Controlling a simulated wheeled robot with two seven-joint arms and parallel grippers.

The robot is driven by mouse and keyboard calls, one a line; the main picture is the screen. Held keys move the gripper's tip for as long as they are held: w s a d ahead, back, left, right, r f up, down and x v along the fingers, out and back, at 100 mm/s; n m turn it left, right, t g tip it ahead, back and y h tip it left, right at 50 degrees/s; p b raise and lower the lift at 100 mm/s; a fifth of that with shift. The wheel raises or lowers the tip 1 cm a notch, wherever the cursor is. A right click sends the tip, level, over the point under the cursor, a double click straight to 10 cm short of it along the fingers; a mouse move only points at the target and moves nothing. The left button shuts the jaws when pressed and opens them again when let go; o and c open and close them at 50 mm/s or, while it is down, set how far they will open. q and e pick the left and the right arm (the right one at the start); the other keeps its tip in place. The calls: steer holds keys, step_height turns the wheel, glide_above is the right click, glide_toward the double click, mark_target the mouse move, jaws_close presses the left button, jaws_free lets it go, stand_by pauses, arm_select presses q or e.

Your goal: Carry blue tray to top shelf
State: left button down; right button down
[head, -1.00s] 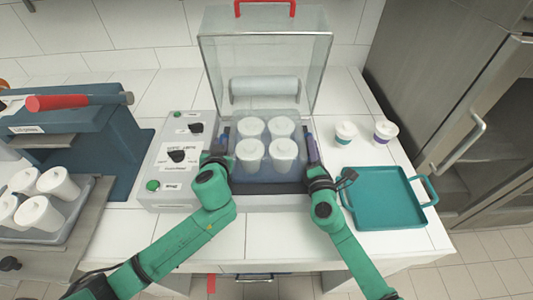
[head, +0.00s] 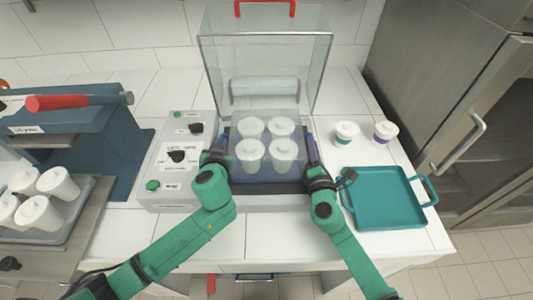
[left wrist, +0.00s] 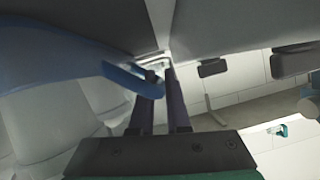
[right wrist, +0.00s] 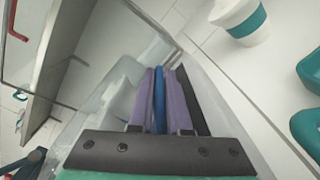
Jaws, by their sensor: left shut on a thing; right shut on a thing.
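The blue tray (head: 266,171) sits inside the open clear-lidded machine, with several white cups (head: 250,153) standing on it. My left gripper (head: 222,143) is at the tray's left side. In the left wrist view its dark fingers (left wrist: 163,105) are shut on the tray's blue handle (left wrist: 133,78). My right gripper (head: 313,150) is at the tray's right side. In the right wrist view its purple fingers (right wrist: 166,100) are shut on the blue handle (right wrist: 159,98) between them. The tray's underside is hidden.
The machine's lid (head: 266,65) stands open behind the tray. A teal tray (head: 388,198) lies on the counter at right, with two lidded cups (head: 345,132) behind it. At left are a blue press (head: 75,135) and another tray of cups (head: 50,230). A steel cabinet (head: 440,90) stands at right.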

arm_select(q)
steer(key=shift+r, duration=0.15)
arm_select(e)
steer(key=shift+r, duration=0.1)
stand_by(0.3)
